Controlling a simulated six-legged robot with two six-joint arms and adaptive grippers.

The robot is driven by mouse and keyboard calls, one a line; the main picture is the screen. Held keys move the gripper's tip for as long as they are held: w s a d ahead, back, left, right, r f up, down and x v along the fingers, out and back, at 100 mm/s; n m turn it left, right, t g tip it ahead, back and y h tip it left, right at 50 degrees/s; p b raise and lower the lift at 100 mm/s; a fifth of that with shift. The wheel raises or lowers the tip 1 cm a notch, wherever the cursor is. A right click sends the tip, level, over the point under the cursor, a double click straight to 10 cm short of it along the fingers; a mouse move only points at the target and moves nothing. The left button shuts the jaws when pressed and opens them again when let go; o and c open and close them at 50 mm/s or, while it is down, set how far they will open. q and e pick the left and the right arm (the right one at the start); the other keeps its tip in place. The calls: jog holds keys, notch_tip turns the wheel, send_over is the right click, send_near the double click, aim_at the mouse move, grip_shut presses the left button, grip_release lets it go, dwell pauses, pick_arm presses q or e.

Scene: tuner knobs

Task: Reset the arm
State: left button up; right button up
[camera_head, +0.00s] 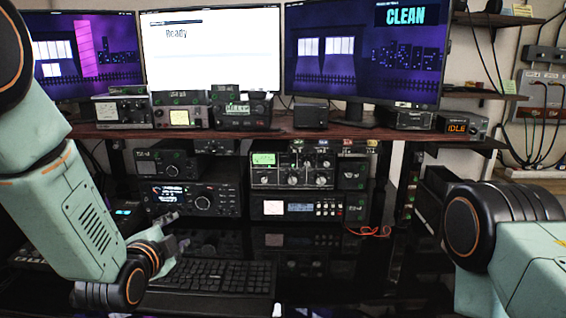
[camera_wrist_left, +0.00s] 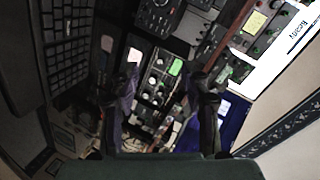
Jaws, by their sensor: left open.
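My left arm comes in from the left, and its gripper (camera_head: 176,229) is over the desk, just above the back left of the keyboard (camera_head: 215,277). In the left wrist view the two dark fingers of this gripper (camera_wrist_left: 170,88) stand apart with nothing between them. Past them lies the stacked radio gear.
A radio with a big dial (camera_head: 190,198) stands behind the left gripper. A shelf (camera_head: 300,133) carries small devices and three monitors, one reading "Ready" (camera_head: 211,55), one "CLEAN" (camera_head: 362,50). A small box (camera_head: 462,126) reads "IDLE". Red cable (camera_head: 370,231) lies right of the radios.

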pick_arm(q)
jog(key=s+f+n+g, duration=0.4)
jog(key=s+f+n, duration=0.35)
jog(key=f, duration=0.45)
jog(key=s+f+n+g, duration=0.2)
jog(key=s+f, duration=0.4)
jog(key=s, duration=0.5)
jog(key=s+f+n+g, duration=0.2)
jog(key=s+f+g, duration=0.3)
jog(key=s, duration=0.6)
jog(key=s+f+n+g, duration=0.2)
jog(key=s+f, duration=0.5)
jog(key=s, duration=0.5)
jog(key=shift+a+f+n+g, duration=0.15)
jog(key=shift+f+n+g, duration=0.15)
jog(key=shift+g, duration=0.6)
pick_arm(e)
jog(key=shift+w+a, duration=0.1)
jog(key=shift+c, duration=0.2)
